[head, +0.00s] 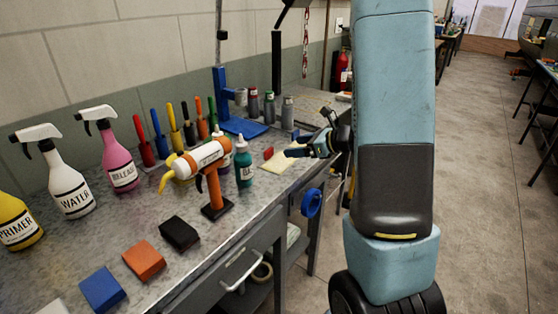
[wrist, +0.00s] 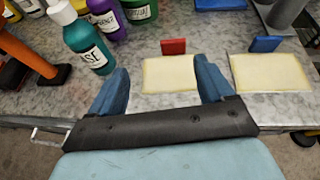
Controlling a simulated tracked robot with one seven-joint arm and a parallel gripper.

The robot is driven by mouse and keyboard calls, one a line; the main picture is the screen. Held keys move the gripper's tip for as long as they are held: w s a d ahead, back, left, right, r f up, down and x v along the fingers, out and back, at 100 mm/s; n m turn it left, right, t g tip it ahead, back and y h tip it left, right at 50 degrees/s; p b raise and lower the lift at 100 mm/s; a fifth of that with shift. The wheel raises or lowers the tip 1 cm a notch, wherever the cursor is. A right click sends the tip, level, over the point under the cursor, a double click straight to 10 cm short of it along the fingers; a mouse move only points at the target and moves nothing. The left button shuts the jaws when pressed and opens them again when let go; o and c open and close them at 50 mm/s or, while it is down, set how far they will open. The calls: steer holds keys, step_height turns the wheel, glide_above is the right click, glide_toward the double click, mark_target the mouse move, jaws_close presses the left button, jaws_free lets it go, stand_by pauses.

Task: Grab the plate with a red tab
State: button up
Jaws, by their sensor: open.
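The cream plate (wrist: 170,77) lies flat on the bench top, with its red tab (wrist: 173,47) standing at its far edge. In the head view the plate (head: 274,166) and its red tab (head: 268,153) show near the bench's right edge. My gripper (wrist: 161,68) is open and empty. In the wrist view its two blue fingers straddle the plate in the picture, left and right, and no contact shows. In the head view my gripper (head: 302,150) hangs just right of the plate, over the bench edge. The plate's near edge is close to the gripper body.
A similar plate (wrist: 272,74) with a blue tab (wrist: 266,44) lies to the right. A teal bottle (wrist: 82,40) stands close left of my gripper. An orange tool on a stand (head: 212,180), spray bottles (head: 119,155) and sanding blocks (head: 143,260) fill the bench's left.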

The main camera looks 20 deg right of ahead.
steer(key=shift+w+d+f+m, duration=0.4)
steer(key=shift+w+d+f, duration=0.05)
steer(key=shift+d+f, duration=0.15)
glide_toward(270, 151)
steer(key=x, duration=0.4)
steer(key=shift+a+r, duration=0.15)
steer(key=shift+a, duration=0.15)
steer(key=shift+h, duration=0.3)
steer(key=shift+d+x, duration=0.25)
steer(key=shift+x, duration=2.8)
steer(key=shift+w, duration=0.1)
steer(key=shift+t, duration=0.3)
steer(key=shift+c, duration=0.5)
steer(key=c, duration=1)
